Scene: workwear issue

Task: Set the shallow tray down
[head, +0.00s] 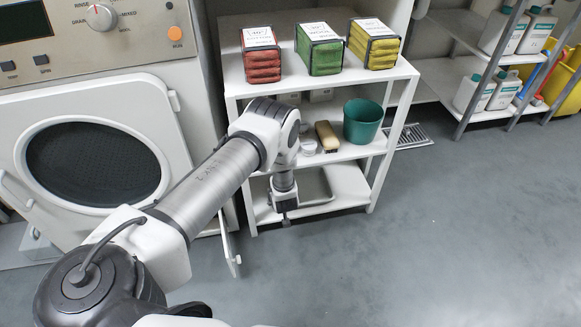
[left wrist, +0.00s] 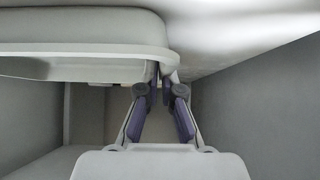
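The shallow tray (head: 316,187) is pale grey and lies level at the bottom shelf of the white rack, partly hidden by my arm. My left gripper (head: 286,217) points down at the tray's left front side. In the left wrist view the tray (left wrist: 85,32) fills the upper left, and its rim end comes between the fingertips of my left gripper (left wrist: 164,78). The fingers lean in close together and look shut on that rim. Whether the tray's underside touches the shelf is hidden. My right gripper is in neither view.
The white rack (head: 385,75) holds red (head: 262,66), green (head: 320,58) and yellow (head: 374,50) folded stacks on top. A green bucket (head: 362,122) and a brush (head: 327,136) stand on its middle shelf. A washing machine (head: 95,150) is at left. Floor at right is clear.

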